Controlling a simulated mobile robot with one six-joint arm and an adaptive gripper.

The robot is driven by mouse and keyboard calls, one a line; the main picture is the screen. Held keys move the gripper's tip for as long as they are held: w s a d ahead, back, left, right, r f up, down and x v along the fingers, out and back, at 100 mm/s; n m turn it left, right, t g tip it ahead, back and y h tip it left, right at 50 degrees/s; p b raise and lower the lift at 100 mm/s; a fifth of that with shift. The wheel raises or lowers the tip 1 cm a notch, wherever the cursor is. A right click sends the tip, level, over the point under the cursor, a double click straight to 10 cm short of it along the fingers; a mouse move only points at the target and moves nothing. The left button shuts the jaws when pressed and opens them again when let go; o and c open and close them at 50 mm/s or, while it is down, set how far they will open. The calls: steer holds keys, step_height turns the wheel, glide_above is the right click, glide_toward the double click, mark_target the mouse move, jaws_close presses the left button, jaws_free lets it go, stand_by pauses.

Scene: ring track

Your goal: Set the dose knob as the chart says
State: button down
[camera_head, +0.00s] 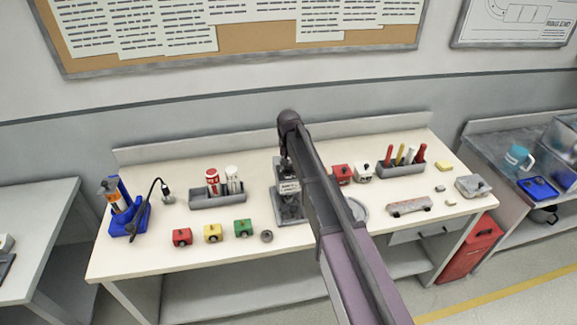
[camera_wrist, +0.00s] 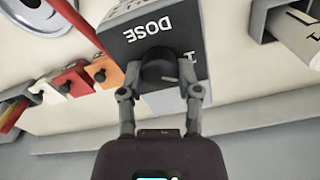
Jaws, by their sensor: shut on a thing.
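The dark grey dose unit (camera_wrist: 148,28) stands on the bench, with "DOSE" upside down in the wrist view. It also shows in the head view (camera_head: 289,200), partly behind my arm. Its round black dose knob (camera_wrist: 157,66) has a light pointer line, seen toward its lower right. My gripper (camera_wrist: 162,82) is shut on the knob, one finger on each side. Part of an "H" mark shows right of the knob; other marks are hidden. Printed sheets (camera_head: 180,27) hang on the corkboard; their text is too small to read.
Red (camera_head: 182,237), yellow (camera_head: 213,232) and green (camera_head: 243,228) blocks stand at the bench front. A grey tray with two bottles (camera_head: 217,197) is to the left. A soldering stand (camera_head: 128,222) is at far left. A pen tray (camera_head: 401,171) stands right.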

steer(key=m, duration=0.6)
steer(key=shift+d+m, duration=0.1)
steer(key=shift+m, duration=0.2)
stand_by(0.4)
steer(key=shift+c, duration=1.5)
jaws_free()
